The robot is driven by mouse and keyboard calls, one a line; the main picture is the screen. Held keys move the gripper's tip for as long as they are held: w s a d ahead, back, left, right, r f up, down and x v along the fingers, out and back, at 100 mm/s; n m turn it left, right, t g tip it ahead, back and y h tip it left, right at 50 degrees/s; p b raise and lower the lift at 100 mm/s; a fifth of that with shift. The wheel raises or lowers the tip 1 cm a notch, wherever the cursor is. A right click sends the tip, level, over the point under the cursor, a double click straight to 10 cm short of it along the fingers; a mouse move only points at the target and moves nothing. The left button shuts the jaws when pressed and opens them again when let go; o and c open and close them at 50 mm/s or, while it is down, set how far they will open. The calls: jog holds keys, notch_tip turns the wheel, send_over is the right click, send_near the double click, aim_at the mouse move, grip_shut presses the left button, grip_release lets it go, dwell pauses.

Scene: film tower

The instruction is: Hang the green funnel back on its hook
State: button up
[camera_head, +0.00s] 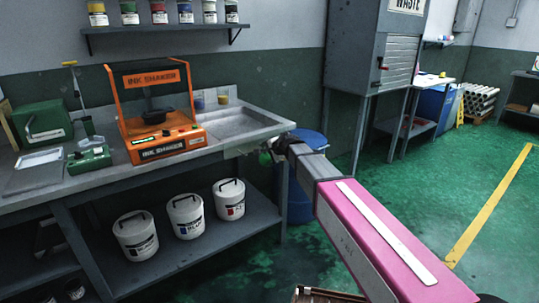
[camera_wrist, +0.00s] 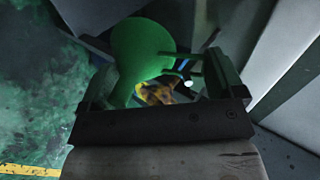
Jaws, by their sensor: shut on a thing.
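The green funnel (camera_wrist: 142,50) is in my gripper (camera_wrist: 160,82) in the wrist view, its wide rounded part tilted up and to the left between the fingers. In the head view only a small green part of the funnel (camera_head: 265,158) shows beside my gripper (camera_head: 272,151), at the right end of the workbench, near the sink's front corner. My gripper is shut on the funnel; the exact contact is hard to see. I cannot make out the hook in either view.
The metal workbench (camera_head: 40,196) holds an orange ink shaker (camera_head: 160,128) and a sink (camera_head: 240,122). White buckets (camera_head: 187,215) stand on its lower shelf. A blue barrel (camera_head: 303,205) stands close behind my gripper. A grey waste cabinet (camera_head: 350,45) is beyond. Green floor is open at right.

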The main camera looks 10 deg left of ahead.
jog(key=shift+f, duration=0.3)
jog(key=o, duration=0.9)
jog(key=shift+c, duration=0.2)
jog(key=v, duration=1.1)
jog(key=s+d+f+n+g+h, duration=0.1)
jog(key=s+d+f+n+h, duration=0.15)
jog(key=d+f, duration=0.55)
jog(key=s+d+f+n+g+h, duration=0.1)
jog(key=s+d+f+g+h, duration=0.15)
jog(key=d+f, duration=0.6)
jog(key=s+d+f+n+g+h, duration=0.1)
jog(key=s+d+f, duration=0.2)
jog(key=d, duration=0.4)
jog(key=s+d+f+n+g+h, duration=0.1)
jog(key=s+d+f, duration=0.2)
jog(key=s+d, duration=0.3)
jog(key=s+d+f+n+g, duration=0.1)
jog(key=s+d+f+n, duration=0.1)
jog(key=s+d, duration=0.3)
jog(key=d+f, duration=0.1)
jog(key=d, duration=0.2)
jog(key=shift+d+h, duration=0.4)
jog(key=shift+s+g, duration=0.15)
jog(key=shift+g, duration=0.1)
